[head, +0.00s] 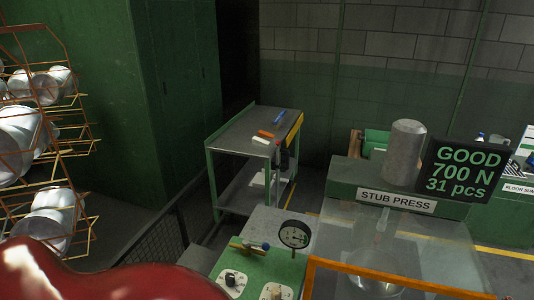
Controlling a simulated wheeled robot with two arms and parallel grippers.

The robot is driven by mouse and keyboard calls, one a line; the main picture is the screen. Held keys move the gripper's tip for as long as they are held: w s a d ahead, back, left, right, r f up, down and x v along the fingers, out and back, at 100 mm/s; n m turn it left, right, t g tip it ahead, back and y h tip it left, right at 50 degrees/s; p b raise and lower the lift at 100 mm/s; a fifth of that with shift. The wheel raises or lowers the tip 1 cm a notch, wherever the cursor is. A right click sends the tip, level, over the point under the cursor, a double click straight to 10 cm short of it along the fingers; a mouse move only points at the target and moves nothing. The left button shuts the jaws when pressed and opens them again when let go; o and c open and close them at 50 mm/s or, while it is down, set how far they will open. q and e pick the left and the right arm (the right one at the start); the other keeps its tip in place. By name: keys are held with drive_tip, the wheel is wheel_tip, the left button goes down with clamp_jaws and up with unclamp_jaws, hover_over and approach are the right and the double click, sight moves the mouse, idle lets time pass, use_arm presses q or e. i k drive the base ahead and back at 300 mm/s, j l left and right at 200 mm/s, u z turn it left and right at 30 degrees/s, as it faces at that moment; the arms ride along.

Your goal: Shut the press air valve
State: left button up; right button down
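The stub press stands at the right, with its sign (397,200) below a grey metal cylinder (405,153). In front of it is a green control panel (258,270). At the panel's back edge is a small brass-coloured fitting with a dark lever and a blue knob (265,246), which looks like the air valve. I cannot tell its position for sure. A round pressure gauge (294,235) stands just to its right; its reading is too small to make out. Neither of my grippers is in view.
Two dial switches (232,280) sit on the panel. A clear guard with an orange frame (390,277) covers the press front. A rack of metal pots (45,150) is at the left. A green trolley (240,128) stands behind. A display (464,172) reads GOOD, 700 N, 31 pcs.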

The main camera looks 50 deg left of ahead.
sight(265, 246)
drive_tip(key=u, duration=1.55)
